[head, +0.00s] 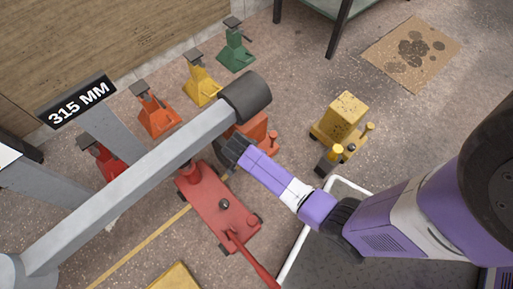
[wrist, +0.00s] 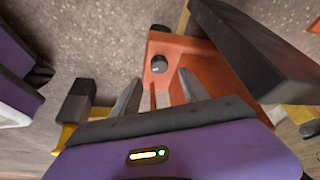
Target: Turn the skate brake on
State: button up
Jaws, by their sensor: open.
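My gripper (head: 232,150) is open and empty, at the dark end of my purple arm, over the floor next to the orange skate (head: 254,128). The grey beam's end hides part of that skate. A small orange knob (head: 272,136) stands at its right side. In the wrist view, my two fingers (wrist: 160,95) point at an orange-red body (wrist: 200,65) with a round dark knob (wrist: 158,63). A thin red bar shows between the fingers. I cannot tell whether the fingers touch anything. Which part is the brake, and its setting, I cannot tell.
A grey beam (head: 150,178) with a dark end crosses close by. A red floor jack (head: 222,205) lies below the gripper. A yellow block-topped unit (head: 342,118) stands to the right. Several jack stands (head: 201,88) line the wall. Stained cardboard (head: 412,52) lies at upper right.

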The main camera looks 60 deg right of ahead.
jog(key=b+x, duration=0.3)
jog(key=x, duration=0.3)
jog(key=shift+f, duration=0.2)
grip_shut()
